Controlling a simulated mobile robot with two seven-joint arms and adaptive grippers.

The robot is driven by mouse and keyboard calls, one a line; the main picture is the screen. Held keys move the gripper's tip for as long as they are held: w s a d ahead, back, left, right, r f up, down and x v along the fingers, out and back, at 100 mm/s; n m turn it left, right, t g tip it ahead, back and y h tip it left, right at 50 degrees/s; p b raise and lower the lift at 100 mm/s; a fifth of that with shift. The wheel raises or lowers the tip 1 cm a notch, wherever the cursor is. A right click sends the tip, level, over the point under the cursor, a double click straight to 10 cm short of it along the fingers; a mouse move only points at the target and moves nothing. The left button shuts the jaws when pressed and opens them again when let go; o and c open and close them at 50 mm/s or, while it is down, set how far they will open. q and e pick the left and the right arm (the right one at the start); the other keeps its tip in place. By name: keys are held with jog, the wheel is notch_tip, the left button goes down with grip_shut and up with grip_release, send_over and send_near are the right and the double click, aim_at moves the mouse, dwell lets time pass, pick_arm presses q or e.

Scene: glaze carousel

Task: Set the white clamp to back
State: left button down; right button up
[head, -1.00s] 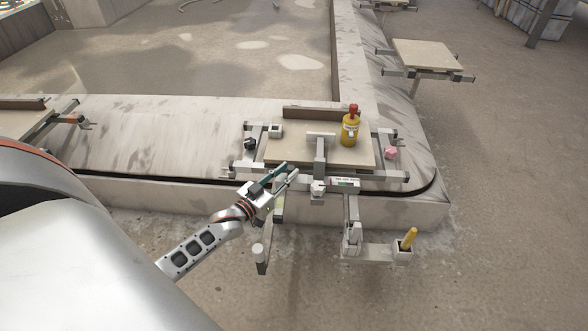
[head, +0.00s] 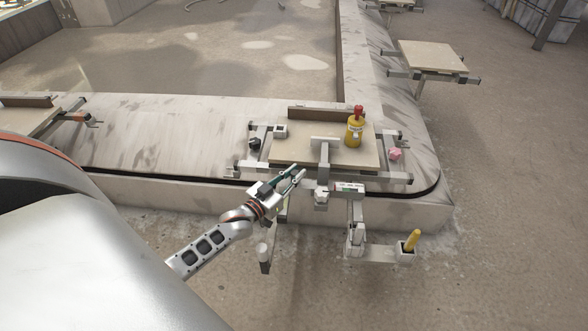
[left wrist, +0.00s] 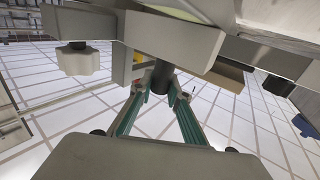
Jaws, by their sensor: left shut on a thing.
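The clamp with the white knob (head: 321,194) is at the front middle of the board's frame in the head view. Its grey arm (head: 324,160) reaches back over the board to a crosswise pad (head: 325,139). The white knob also shows at the upper left of the left wrist view (left wrist: 78,62), apart from my fingers. My left gripper (head: 299,171) is just left of this clamp. In the left wrist view its fingers (left wrist: 162,92) close on a dark round post (left wrist: 162,76) under a grey block (left wrist: 172,42). My right gripper is not in view.
A yellow bottle with a red cap (head: 354,130) stands on the board (head: 290,152). A black knob (head: 254,144) is on the left and a pink knob (head: 395,154) on the right. A bracket holds a yellow stick (head: 412,240) in front. Open floor lies at right.

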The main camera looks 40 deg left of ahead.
pick_arm(q)
jog(key=s+d, duration=0.1)
jog(key=s+d+p, duration=0.1)
jog(key=s, duration=0.2)
jog(key=shift+s+d, duration=0.2)
jog(key=shift+d, duration=0.2)
jog(key=c, duration=2.2)
grip_release()
jog(key=shift+r, duration=5)
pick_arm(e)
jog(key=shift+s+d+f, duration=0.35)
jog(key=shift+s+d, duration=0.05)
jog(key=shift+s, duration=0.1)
